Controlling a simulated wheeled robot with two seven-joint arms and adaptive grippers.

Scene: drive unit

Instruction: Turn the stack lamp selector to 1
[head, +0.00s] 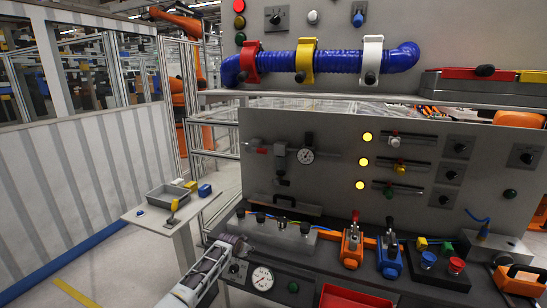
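A stack of red, yellow and green lamps (239,21) is on the upper panel at the top of the head view. Just right of it is a selector with a dark knob on a grey plate (277,18), which looks like the stack lamp selector; its markings are too small to read. My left gripper (238,246) is low in the view, by the front left of the workbench, far below that selector and apart from it. Its fingers are small and blend with the bench items, so their opening is unclear. My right gripper is not in view.
A blue hose (330,62) with red, yellow and white clamps runs below the selector. The lower panel (325,185) carries a gauge, lit yellow lamps, sliders and several other knobs. Orange and blue toggle clamps (352,245) stand on the bench. A side table (150,216) is at left.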

